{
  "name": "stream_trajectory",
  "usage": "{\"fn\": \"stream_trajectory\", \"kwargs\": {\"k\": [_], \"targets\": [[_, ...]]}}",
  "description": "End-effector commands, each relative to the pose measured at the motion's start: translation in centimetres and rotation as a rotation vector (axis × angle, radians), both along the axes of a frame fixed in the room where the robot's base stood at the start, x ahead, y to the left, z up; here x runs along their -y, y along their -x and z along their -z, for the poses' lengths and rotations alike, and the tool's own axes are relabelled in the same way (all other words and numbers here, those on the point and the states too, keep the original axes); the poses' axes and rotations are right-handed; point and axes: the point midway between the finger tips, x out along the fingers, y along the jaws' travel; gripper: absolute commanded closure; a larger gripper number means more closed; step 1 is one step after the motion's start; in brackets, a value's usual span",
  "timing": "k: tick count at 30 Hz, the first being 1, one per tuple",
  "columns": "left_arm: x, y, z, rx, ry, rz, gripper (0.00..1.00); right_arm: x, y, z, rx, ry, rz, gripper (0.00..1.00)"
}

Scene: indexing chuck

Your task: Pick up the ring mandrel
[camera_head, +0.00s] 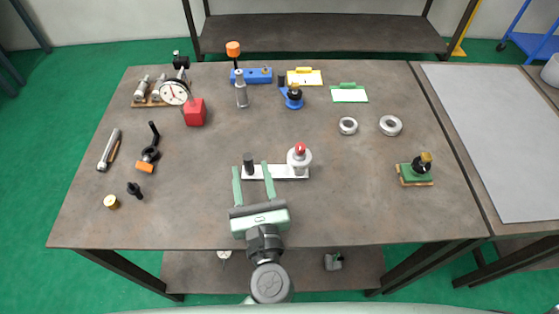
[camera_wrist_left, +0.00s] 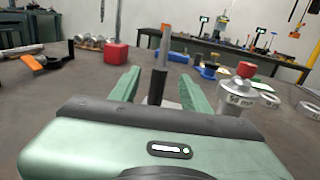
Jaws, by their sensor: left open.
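A white plate (camera_head: 276,173) on the bench carries a dark upright post (camera_head: 248,160) at its left end and a silver cylinder with a red top (camera_head: 300,160) at its right. My left gripper (camera_head: 252,167) is open, with its green fingers at either side of the dark post. In the left wrist view the post (camera_wrist_left: 157,88) stands between the fingers, apart from both. The silver cylinder (camera_wrist_left: 237,98) is outside the right finger. I cannot tell which piece is the ring mandrel. My right gripper is out of view.
A red block (camera_head: 194,112), a dial gauge (camera_head: 174,92) and a blue rack (camera_head: 258,75) stand at the back. Two grey rings (camera_head: 348,126) (camera_head: 391,125) lie right of the plate. A green block (camera_head: 416,174) sits far right. The front right bench is clear.

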Motion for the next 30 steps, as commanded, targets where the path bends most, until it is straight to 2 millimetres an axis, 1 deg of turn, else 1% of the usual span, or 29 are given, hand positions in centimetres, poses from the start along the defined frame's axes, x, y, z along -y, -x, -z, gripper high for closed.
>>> {"fn": "stream_trajectory", "kwargs": {"k": [1, 2, 5, 8, 9, 12, 14, 17, 20, 21, 22, 23, 27, 30], "targets": [[-0.1, -0.8, -0.6, 0.004, -0.003, -0.001, 0.53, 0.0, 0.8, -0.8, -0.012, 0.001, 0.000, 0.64], [-0.2, -1.2, -0.7, 0.004, -0.003, 0.000, 0.53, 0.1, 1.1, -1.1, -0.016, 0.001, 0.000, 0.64], [-0.5, -2.8, -0.9, 0.005, -0.003, -0.001, 0.53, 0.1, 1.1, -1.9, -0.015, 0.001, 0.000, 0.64], [-0.7, -4.0, -0.6, 0.003, -0.004, 0.000, 0.53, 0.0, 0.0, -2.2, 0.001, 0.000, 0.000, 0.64], [-0.8, -4.3, -0.5, 0.001, -0.003, 0.000, 0.53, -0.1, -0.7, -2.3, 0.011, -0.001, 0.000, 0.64], [-0.9, -4.6, -0.3, 0.001, -0.003, 0.000, 0.53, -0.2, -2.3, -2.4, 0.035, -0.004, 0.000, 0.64], [-0.9, -4.6, -0.3, 0.001, -0.003, 0.000, 0.53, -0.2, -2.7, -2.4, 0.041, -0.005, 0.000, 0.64], [-0.9, -4.5, -0.3, 0.001, -0.003, 0.000, 0.53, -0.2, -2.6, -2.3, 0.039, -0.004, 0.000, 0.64], [-0.9, -4.5, -0.3, 0.001, -0.003, 0.001, 0.79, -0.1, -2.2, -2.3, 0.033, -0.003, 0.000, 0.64], [-0.9, -4.5, -0.3, 0.001, -0.003, 0.001, 0.90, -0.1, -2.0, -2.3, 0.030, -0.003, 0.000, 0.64], [-0.9, -4.5, -0.3, 0.001, -0.003, 0.001, 0.98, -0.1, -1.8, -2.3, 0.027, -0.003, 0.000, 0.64], [-0.9, -4.5, -0.3, 0.001, -0.003, 0.001, 1.00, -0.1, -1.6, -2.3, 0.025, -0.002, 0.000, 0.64], [-0.9, -4.5, -0.3, 0.001, -0.003, 0.001, 1.00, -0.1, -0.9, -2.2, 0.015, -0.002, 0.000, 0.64], [-0.9, -4.5, -0.3, 0.001, -0.003, 0.001, 1.00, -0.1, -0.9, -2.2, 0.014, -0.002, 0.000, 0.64]]}}
